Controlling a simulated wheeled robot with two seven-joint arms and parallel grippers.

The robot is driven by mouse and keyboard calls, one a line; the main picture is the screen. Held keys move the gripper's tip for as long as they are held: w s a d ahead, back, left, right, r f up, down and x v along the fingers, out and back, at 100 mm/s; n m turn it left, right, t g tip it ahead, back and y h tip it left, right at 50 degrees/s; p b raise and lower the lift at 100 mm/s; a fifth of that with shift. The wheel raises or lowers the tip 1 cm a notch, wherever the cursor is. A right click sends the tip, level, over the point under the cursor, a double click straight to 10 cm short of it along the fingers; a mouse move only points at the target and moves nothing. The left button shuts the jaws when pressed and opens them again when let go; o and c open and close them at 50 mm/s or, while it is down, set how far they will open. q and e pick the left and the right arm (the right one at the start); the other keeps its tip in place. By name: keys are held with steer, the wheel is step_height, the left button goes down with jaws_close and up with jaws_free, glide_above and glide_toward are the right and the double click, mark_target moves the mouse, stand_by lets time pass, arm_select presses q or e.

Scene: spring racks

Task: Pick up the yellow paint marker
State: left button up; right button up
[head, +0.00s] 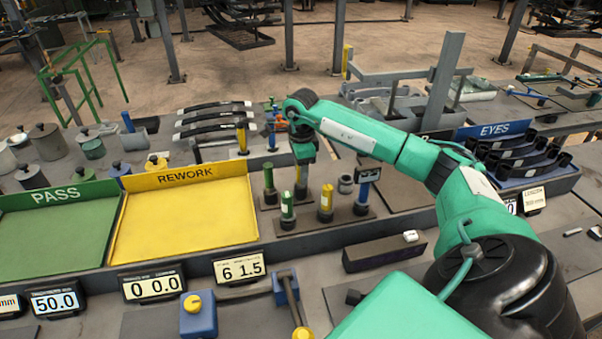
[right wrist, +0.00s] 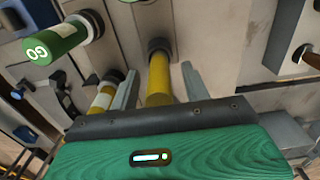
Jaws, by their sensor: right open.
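In the right wrist view a plain yellow marker (right wrist: 158,80) with a dark end lies between the two fingers of my right gripper (right wrist: 157,88). The fingers stand apart on either side of it, and I cannot tell whether either touches it. A second yellow marker (right wrist: 103,98) with a white band is outside the fingers at left. In the head view my right gripper (head: 303,158) points down over the back of the marker stand and hides most of what is under it. A yellow marker (head: 326,198) stands upright in the front row. My left gripper is not in view.
A green marker (head: 287,206) stands in the front row, and another (head: 269,180) behind it. The yellow REWORK tray (head: 185,220) and green PASS tray (head: 60,235) are empty at left.

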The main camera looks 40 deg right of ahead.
steer(key=shift+f, duration=0.6)
steer(key=c, duration=1)
